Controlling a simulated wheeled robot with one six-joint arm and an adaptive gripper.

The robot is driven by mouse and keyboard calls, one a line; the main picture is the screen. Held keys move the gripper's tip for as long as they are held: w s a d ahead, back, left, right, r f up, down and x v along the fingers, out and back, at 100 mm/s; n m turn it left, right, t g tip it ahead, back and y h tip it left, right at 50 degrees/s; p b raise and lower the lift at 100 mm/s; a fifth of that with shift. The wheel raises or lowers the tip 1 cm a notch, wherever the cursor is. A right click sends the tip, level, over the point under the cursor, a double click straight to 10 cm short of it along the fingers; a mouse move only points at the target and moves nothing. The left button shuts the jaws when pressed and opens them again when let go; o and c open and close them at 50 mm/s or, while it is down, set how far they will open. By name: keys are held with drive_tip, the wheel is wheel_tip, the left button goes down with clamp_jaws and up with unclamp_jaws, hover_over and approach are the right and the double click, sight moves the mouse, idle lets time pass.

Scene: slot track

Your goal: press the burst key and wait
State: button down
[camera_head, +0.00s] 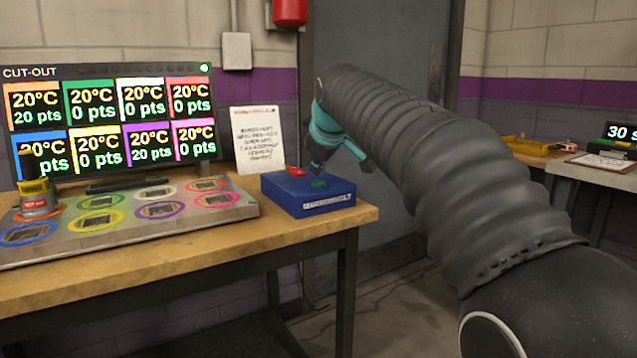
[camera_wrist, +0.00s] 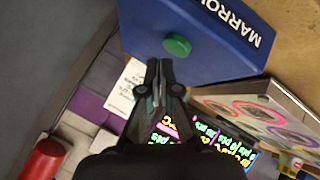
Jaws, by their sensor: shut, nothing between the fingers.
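A blue box (camera_head: 322,204) stands at the right end of the wooden table. It carries a red key (camera_head: 296,171) and a green key (camera_head: 318,183). I cannot read a burst label on either. In the wrist view, the green key (camera_wrist: 177,45) lies just beyond my gripper (camera_wrist: 160,68), on the blue box (camera_wrist: 215,62) with part of its white lettering in view. My gripper is shut and empty, pointing down over the box. Contact with a key cannot be made out. The red key is not visible in the wrist view. In the head view, the fingers are dark and small above the box.
A CUT-OUT screen (camera_head: 112,115) shows several coloured tiles, two reading 20 pts. Below it lies a sloped board (camera_head: 130,242) with coloured rings and a yellow-and-red device (camera_head: 37,198) on it. A paper notice (camera_head: 258,140) stands behind the box. Another bench (camera_head: 590,172) is at right.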

sight(318, 183)
drive_tip(key=shift+f, duration=0.35)
drive_tip(key=shift+f+b, duration=0.4)
drive_tip(key=shift+f, duration=0.1)
idle(0.7)
drive_tip(key=shift+r, duration=0.1)
drive_tip(key=shift+r+p, duration=0.8)
drive_tip(key=shift+p, duration=0.1)
wheel_tip(318, 183, up, 5)
drive_tip(key=p, duration=0.5)
idle(0.6)
